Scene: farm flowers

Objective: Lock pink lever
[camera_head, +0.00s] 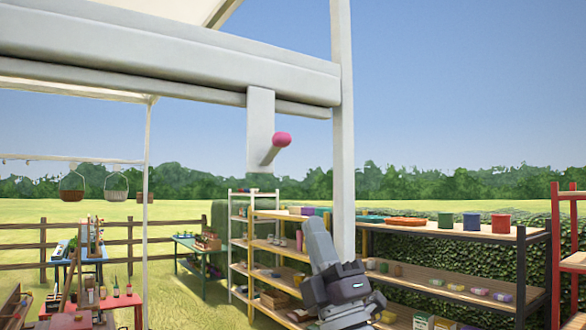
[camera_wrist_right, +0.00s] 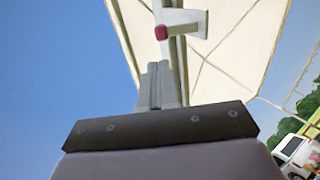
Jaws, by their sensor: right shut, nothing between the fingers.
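The pink lever (camera_head: 275,148) is a grey peg with a rounded pink tip. It sticks out from a grey plate (camera_head: 260,125) that hangs below the white canopy beam (camera_head: 160,55). In the right wrist view the pink tip (camera_wrist_right: 161,32) shows at the top, beyond the fingers. My right gripper (camera_head: 317,230) is below and a little right of the lever in the head view, pointing up. Its fingers are together and empty, apart from the lever. My left gripper is not in view.
A white upright post (camera_head: 342,130) stands just right of the lever, behind my right gripper. Shelves with pots (camera_head: 450,228) stand behind on the right. Hanging baskets (camera_head: 72,190) and a plant table (camera_head: 95,300) are at left. Open air surrounds the lever's tip.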

